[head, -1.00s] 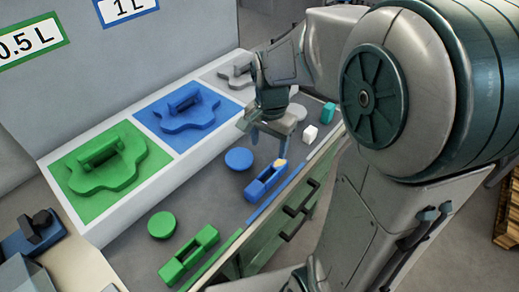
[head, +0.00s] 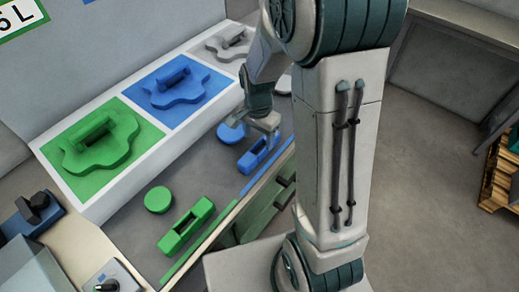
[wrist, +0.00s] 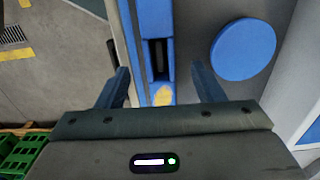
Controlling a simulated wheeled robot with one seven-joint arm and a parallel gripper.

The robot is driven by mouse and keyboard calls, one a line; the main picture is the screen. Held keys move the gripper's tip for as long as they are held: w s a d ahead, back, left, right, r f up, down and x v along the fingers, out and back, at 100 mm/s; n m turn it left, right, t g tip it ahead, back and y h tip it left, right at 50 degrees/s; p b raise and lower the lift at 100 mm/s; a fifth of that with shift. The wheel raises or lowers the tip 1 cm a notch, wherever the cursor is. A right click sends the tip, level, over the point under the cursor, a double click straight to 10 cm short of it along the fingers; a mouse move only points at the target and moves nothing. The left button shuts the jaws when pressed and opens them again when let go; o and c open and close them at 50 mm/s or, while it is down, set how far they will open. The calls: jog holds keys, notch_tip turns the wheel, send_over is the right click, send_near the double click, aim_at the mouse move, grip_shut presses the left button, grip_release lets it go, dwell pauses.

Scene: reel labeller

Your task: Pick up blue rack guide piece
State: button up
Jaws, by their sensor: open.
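The blue rack guide piece (head: 253,160), as I take it, is a long blue block with a slot, lying on the grey worktop near its front edge. In the wrist view the piece (wrist: 168,38) runs up the picture, with a dark slot and a yellowish patch at its near end. My gripper (wrist: 160,82) is open, with one finger on each side of the piece's near end and nothing held. In the head view my gripper (head: 258,125) is just above the piece, and my arm hides some of the area. I cannot tell whether the fingers touch the piece.
A blue disc (head: 230,132) lies beside the piece, and shows right of it in the wrist view (wrist: 243,49). A green slotted block (head: 187,227) and green disc (head: 159,200) lie nearer. A white rack with a green panel (head: 72,183) and blue panel (head: 205,116) stands behind.

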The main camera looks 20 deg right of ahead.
aim_at(259, 149)
jog(key=shift+w+d+f, duration=0.1)
jog(key=shift+f, duration=0.95)
jog(key=shift+d+f, duration=0.1)
jog(key=shift+f, duration=0.9)
jog(key=c, duration=1.2)
jog(key=shift+r, duration=0.15)
